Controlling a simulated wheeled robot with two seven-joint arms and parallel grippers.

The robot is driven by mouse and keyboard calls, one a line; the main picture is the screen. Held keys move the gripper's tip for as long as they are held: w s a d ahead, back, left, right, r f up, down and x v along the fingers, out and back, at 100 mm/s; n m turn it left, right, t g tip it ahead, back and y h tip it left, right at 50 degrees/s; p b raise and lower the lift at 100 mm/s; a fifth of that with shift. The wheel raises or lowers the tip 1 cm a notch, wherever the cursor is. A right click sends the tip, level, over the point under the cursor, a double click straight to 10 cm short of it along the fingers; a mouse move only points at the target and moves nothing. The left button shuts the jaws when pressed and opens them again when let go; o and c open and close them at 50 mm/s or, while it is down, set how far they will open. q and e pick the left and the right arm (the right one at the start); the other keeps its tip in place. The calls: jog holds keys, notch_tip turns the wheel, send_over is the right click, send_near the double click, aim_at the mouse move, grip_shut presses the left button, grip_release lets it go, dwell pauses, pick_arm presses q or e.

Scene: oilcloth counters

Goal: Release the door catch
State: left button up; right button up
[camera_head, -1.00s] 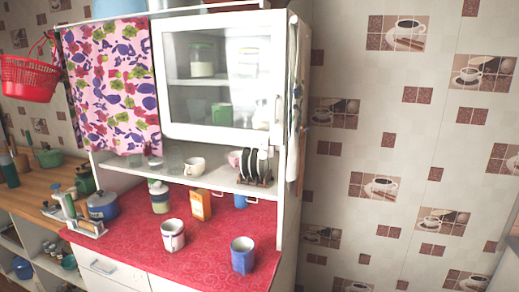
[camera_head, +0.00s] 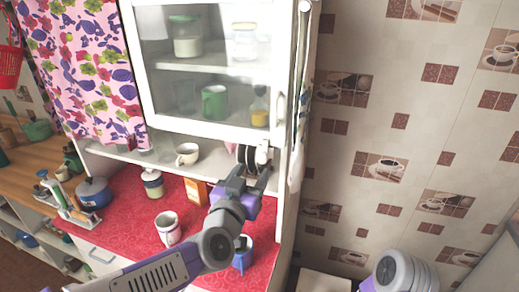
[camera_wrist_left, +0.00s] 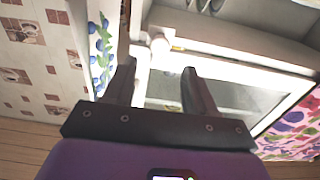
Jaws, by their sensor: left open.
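The glass-fronted cabinet door (camera_head: 215,128) is white-framed and looks shut. A slim white upright handle (camera_head: 281,108) is on its right edge. My left gripper (camera_head: 253,167) is open and empty, just below the door's lower right corner, in front of the plate rack. In the left wrist view, the open fingers (camera_wrist_left: 160,72) point at the white door frame (camera_wrist_left: 225,52). A small white rounded fitting (camera_wrist_left: 160,46) shows between and beyond the fingertips; I cannot tell for sure whether it is the catch. No contact is clear. My right gripper is out of view.
A white mug (camera_head: 168,230), a jar (camera_head: 152,183) and an orange box (camera_head: 196,191) stand on the red counter (camera_head: 125,210). A blue mug (camera_head: 243,258) is partly behind my left arm. A floral cloth (camera_head: 85,70) hangs left of the door.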

aim_at(261, 159)
pick_arm(q)
jog(key=x, duration=0.6)
jog(key=shift+w+d+f, duration=0.1)
jog(key=shift+w+d, duration=0.05)
jog(key=shift+w, duration=0.1)
jog(key=c, duration=1)
jog(key=shift+c, duration=0.2)
